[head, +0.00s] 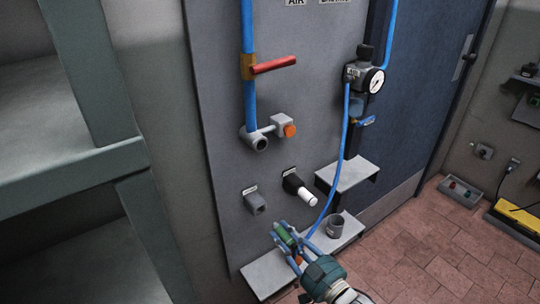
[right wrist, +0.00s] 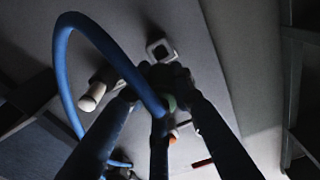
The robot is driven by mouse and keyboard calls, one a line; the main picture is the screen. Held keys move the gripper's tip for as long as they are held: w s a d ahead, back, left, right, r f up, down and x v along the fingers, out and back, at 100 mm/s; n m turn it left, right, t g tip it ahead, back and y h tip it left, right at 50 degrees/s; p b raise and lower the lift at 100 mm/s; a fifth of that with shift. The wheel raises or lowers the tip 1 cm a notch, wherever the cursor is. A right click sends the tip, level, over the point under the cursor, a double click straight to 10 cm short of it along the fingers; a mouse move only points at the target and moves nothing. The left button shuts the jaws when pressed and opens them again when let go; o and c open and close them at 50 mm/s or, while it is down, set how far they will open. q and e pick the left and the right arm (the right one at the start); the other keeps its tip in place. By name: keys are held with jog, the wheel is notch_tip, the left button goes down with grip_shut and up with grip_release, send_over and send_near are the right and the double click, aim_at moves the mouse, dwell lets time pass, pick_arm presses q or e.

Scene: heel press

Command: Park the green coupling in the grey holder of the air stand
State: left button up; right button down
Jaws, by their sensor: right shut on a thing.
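The green coupling (head: 285,236) is between the fingers of my right gripper (head: 288,244), which is shut on it. It is dim and mostly hidden by the fingers in the right wrist view (right wrist: 169,101). A blue hose (head: 331,178) runs down to it. A small grey square-mouthed holder (head: 256,203) sits under a label on the grey panel, up and left of the coupling. In the right wrist view the holder's open mouth (right wrist: 160,49) shows just beyond the fingertips, apart from the coupling as far as I can tell. My left gripper is out of view.
A black fitting with a white end (head: 301,191) sticks out right of the holder. Above are a valve with a red lever (head: 273,65) and an orange-ended fitting (head: 289,130). A grey cup (head: 335,225) stands on the low shelf (head: 268,273). A gauge (head: 374,80) hangs at upper right.

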jog(key=shift+a+f, duration=0.1)
jog(key=shift+b+x, duration=0.4)
jog(key=shift+x, duration=0.75)
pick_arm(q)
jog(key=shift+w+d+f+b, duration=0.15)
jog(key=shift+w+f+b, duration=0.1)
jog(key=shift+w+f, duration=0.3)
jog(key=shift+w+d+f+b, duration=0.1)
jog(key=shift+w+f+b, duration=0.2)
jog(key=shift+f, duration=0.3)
pick_arm(e)
jog(key=x, duration=0.3)
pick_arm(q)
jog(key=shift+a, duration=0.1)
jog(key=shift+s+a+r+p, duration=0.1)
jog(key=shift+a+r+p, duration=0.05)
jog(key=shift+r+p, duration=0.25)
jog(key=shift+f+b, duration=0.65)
pick_arm(e)
jog(key=shift+x, duration=1.35)
